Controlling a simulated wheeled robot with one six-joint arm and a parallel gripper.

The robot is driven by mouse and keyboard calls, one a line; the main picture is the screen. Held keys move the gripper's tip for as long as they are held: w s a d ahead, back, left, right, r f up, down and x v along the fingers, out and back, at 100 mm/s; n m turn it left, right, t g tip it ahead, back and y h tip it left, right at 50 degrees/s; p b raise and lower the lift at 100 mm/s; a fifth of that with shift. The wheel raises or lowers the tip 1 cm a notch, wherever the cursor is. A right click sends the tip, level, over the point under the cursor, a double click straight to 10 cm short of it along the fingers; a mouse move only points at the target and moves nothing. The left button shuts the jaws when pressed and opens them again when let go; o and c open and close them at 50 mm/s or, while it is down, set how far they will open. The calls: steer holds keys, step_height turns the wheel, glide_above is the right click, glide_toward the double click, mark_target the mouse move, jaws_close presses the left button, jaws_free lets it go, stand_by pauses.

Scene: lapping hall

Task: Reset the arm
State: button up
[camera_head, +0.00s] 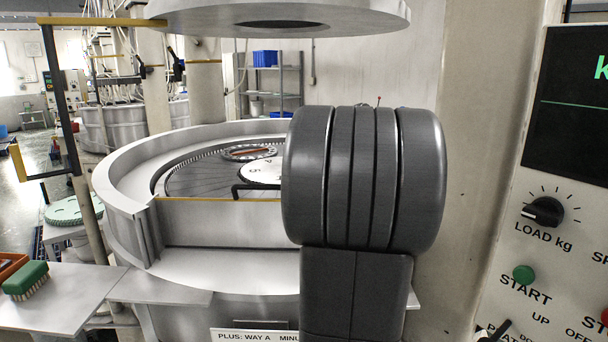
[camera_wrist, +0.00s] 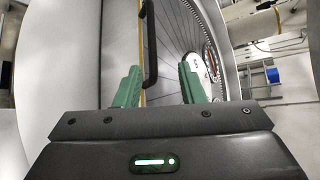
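My gripper (camera_wrist: 160,78) shows in the wrist view with its two green fingers spread apart and nothing between them. Beyond the fingers are a black bar handle (camera_wrist: 151,45) and the dark lapping plate (camera_wrist: 178,30) with its toothed rim. In the head view a thick dark grey link of my arm stands upright at right of centre, in front of the lapping machine (camera_head: 120,185). It covers the right part of the machine, and my gripper is hidden in that view.
The round upper platen (camera_head: 350,20) hangs above the machine. A control panel (camera_head: 545,260) with knob and buttons stands close at right. A steel shelf (camera_head: 60,300) with a green brush (camera_head: 25,281) is at lower left. A yellow-edged frame (camera_head: 50,100) stands at left.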

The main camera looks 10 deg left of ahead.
steer(key=p+x, duration=0.3)
steer(key=x, duration=1.1)
steer(key=shift+p, duration=0.3)
steer(key=shift+d, duration=0.15)
steer(key=shift+s, duration=0.1)
